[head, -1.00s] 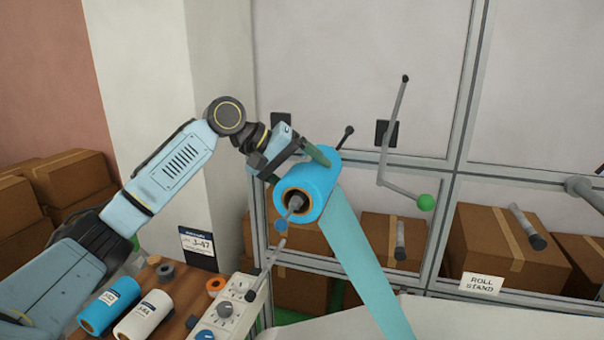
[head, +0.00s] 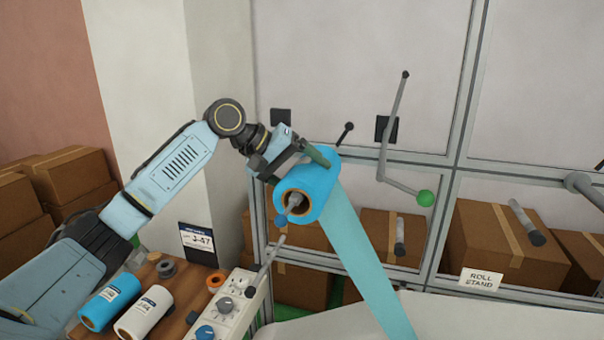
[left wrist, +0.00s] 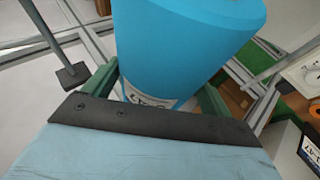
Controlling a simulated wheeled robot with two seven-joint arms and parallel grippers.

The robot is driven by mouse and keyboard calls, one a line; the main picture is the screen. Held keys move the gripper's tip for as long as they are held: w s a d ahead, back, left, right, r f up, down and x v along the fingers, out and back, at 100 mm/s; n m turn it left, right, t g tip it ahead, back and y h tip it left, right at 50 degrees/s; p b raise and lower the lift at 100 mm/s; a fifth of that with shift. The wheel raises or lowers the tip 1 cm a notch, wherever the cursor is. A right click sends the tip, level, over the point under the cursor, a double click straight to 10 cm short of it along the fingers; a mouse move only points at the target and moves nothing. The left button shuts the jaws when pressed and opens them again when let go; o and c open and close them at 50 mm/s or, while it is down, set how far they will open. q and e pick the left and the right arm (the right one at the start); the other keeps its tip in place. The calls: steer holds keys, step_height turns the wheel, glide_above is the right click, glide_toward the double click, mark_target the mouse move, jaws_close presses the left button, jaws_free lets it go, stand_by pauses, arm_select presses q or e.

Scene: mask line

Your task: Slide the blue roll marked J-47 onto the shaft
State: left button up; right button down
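A bright blue roll (head: 308,187) sits around the shaft (head: 295,201) of the stand. The shaft's grey end shows inside the brown core, with a blue tip in front. My left gripper (head: 302,157) is at the roll's far upper end. In the left wrist view its two green fingers (left wrist: 158,92) lie on either side of the blue roll (left wrist: 185,45) and appear shut on it. A white label shows on the roll between the fingers, too small and cut off to read surely. A sign reading J-47 (head: 198,243) stands at the table's back. My right gripper is out of view.
A blue film web (head: 365,260) runs down right from the roll. Another blue roll (head: 110,303) and a white roll (head: 143,313) lie on the wooden table. A control panel (head: 228,310) stands beside it. A crank with green knob (head: 425,198) is at right.

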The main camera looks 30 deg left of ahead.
arm_select(q)
steer(key=o, duration=0.3)
steer(key=b+v, duration=0.2)
steer(key=v, duration=1.1)
steer(key=shift+a+r, duration=0.1)
steer(key=shift+r, duration=0.1)
